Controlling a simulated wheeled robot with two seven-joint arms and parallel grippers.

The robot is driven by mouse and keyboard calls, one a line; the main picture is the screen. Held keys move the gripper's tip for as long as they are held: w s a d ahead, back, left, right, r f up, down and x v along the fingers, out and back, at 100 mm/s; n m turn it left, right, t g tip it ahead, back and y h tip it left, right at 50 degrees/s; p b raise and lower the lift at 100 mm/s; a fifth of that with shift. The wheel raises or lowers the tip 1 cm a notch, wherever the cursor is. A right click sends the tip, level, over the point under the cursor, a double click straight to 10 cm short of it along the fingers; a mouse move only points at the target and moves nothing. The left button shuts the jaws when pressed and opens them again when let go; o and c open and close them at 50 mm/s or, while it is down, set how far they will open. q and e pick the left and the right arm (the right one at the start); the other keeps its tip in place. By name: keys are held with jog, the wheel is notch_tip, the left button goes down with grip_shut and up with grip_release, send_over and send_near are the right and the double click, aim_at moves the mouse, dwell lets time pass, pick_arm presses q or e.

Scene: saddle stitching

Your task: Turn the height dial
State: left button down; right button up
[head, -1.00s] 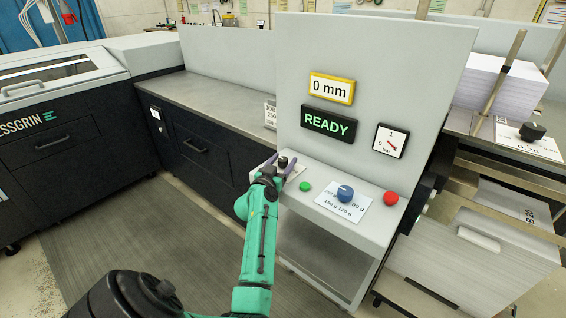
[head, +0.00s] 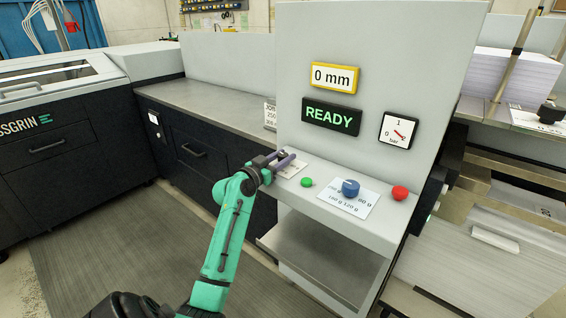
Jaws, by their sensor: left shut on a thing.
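My left gripper (head: 275,160) is at the left end of the machine's sloping control shelf, its purple finger pointing to the right. It is shut on a small dark knob, the height dial, which is mostly hidden between the fingers. A white label card (head: 293,168) lies under it, partly covered. The yellow-framed display (head: 334,77) above reads 0 mm. My right gripper is not in view.
On the same shelf are a green button (head: 307,182), a blue dial (head: 350,187) with gram markings, and a red button (head: 400,192). The panel above carries a green READY display (head: 331,117) and a pressure gauge (head: 398,130). Paper stacks stand at the right.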

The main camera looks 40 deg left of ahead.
pick_arm(q)
jog(key=shift+c, duration=2.3)
grip_release()
jog(key=s+b, duration=0.3)
jog(key=s, duration=1.1)
jog(key=shift+s+d+b, duration=0.2)
jog(key=shift+s+b, duration=0.05)
jog(key=shift+b, duration=0.1)
